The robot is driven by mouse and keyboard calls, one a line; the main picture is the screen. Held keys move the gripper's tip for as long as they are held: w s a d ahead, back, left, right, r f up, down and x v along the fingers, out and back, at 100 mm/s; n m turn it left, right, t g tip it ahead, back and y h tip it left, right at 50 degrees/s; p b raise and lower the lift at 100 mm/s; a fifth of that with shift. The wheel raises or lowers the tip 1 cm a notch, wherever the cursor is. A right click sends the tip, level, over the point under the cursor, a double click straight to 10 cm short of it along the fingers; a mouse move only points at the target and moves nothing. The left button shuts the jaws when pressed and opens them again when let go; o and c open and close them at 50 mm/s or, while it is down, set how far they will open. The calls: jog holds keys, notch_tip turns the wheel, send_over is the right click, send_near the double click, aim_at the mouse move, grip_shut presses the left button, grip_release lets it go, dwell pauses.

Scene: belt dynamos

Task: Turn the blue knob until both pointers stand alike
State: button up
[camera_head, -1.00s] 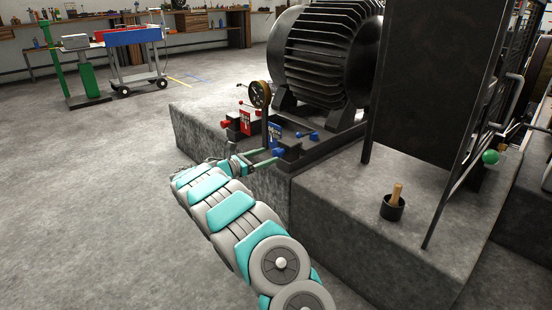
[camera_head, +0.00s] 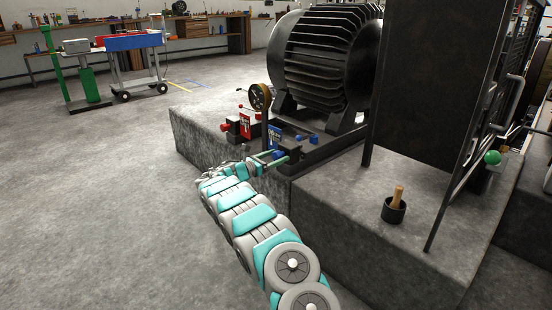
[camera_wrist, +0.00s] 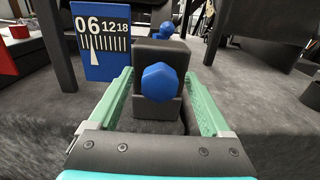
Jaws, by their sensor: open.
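The blue knob (camera_wrist: 159,82) is faceted and sits on the front of a dark block (camera_wrist: 160,50). My gripper (camera_wrist: 159,88) is open, with one green finger on each side of the knob and a gap to it on both sides. In the head view the gripper (camera_head: 268,158) is at the low rail beside the motor. A blue scale card (camera_wrist: 101,42) stands left of the knob, with a white pointer (camera_wrist: 94,57) under the 6. A red scale unit (camera_head: 246,126) stands further left in the head view; its pointer is too small to read.
A round gauge (camera_head: 260,96) stands on a post behind the cards. The large black motor (camera_head: 325,55) is behind, on a stone plinth (camera_head: 335,205). A dark panel (camera_head: 430,80) and a black cup with a wooden handle (camera_head: 394,211) are to the right. Open floor lies left.

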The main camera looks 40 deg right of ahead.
jog(key=shift+c, duration=0.3)
grip_shut()
dwell(0.4)
jog(key=shift+m+b, duration=0.3)
jog(key=shift+m, duration=0.1)
